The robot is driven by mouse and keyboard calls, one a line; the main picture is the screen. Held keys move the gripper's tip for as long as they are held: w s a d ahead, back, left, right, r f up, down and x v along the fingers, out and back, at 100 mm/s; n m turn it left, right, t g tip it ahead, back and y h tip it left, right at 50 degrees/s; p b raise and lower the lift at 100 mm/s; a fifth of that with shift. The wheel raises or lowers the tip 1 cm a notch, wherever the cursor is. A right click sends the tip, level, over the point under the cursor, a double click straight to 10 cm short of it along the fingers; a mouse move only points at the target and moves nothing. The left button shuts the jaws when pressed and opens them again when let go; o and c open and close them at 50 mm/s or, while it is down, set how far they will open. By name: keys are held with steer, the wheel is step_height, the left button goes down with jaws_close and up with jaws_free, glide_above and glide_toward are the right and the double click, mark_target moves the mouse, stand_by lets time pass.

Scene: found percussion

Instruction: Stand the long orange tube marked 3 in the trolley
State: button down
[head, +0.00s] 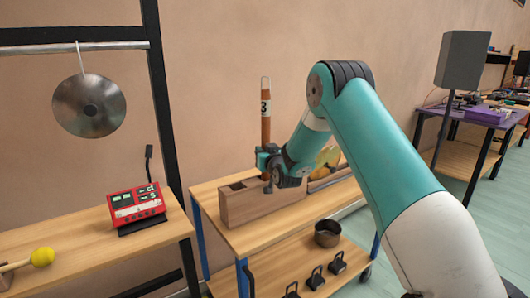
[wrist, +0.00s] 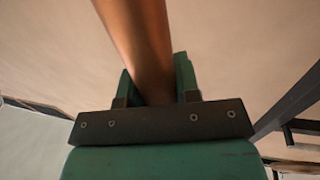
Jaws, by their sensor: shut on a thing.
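The long orange tube (head: 265,129) with a white label marked 3 stands upright in the head view, with a thin loop at its top. My gripper (head: 267,160) is shut around its lower part. In the wrist view the tube (wrist: 140,45) runs up between the two green fingers (wrist: 158,82). The trolley (head: 208,191) has a wooden top with a wooden box (head: 262,204) on it, and a dark opening shows in the box's top at the left.
A metal pot (head: 327,233) and several dark clamp-like items (head: 316,278) are on the trolley's lower shelf. Yellowish items (head: 328,158) lie behind my arm. A red device (head: 136,207) and a yellow mallet (head: 42,257) lie on the left table, below a hanging gong (head: 89,105).

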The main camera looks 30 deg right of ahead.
steer(key=c, duration=0.8)
jaws_free()
steer(key=shift+f, duration=0.1)
steer(key=shift+c, duration=0.2)
